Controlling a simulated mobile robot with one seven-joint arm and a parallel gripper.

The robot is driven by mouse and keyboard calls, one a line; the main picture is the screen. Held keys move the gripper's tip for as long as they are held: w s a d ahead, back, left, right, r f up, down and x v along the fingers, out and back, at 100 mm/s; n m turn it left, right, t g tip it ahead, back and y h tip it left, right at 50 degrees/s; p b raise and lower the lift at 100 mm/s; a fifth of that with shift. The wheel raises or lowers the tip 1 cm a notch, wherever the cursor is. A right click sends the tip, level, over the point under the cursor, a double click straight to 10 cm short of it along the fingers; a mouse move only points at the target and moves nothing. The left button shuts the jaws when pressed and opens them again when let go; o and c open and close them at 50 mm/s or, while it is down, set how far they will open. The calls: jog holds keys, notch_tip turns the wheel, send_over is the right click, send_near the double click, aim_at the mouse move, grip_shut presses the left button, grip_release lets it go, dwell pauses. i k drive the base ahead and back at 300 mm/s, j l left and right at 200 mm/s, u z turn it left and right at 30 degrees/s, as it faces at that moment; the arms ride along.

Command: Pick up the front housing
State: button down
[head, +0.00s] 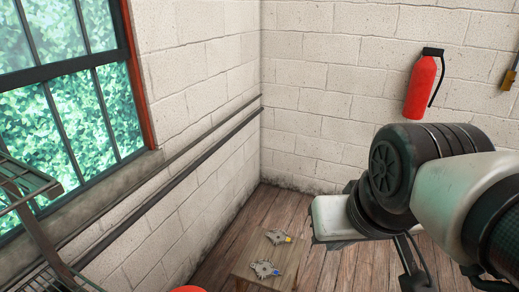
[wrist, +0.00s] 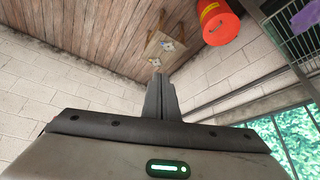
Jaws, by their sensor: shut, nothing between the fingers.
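Two grey metal housings lie apart on a small wooden table (head: 250,262) in the lower middle of the head view. The farther housing (head: 279,237) has a yellow mark, and the nearer housing (head: 264,269) has a blue mark. I cannot tell which is the front housing. In the wrist view, the table (wrist: 152,48) shows small near the top, with one housing (wrist: 168,46) and the other (wrist: 155,62) on it. My gripper (wrist: 160,78) is shut and empty, well away from both housings.
A red-orange bucket (wrist: 218,22) stands near the table. A wire rack (head: 30,185) is at the left by the window. A pipe (head: 190,175) runs along the left wall. A fire extinguisher (head: 422,85) hangs on the back wall. Wooden floor (head: 330,262) right of the table is clear.

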aim_at(283, 238)
jog(key=k+u, duration=0.1)
jog(key=k, duration=0.55)
jog(key=u, duration=1.65)
jog(key=l+u, duration=0.4)
jog(key=l, duration=0.6)
jog(key=k+l, duration=0.1)
jog(key=l, duration=1.05)
jog(key=k+l, duration=0.1)
jog(key=l, duration=2.8)
jog(key=i+l, duration=0.15)
jog(key=l, duration=0.4)
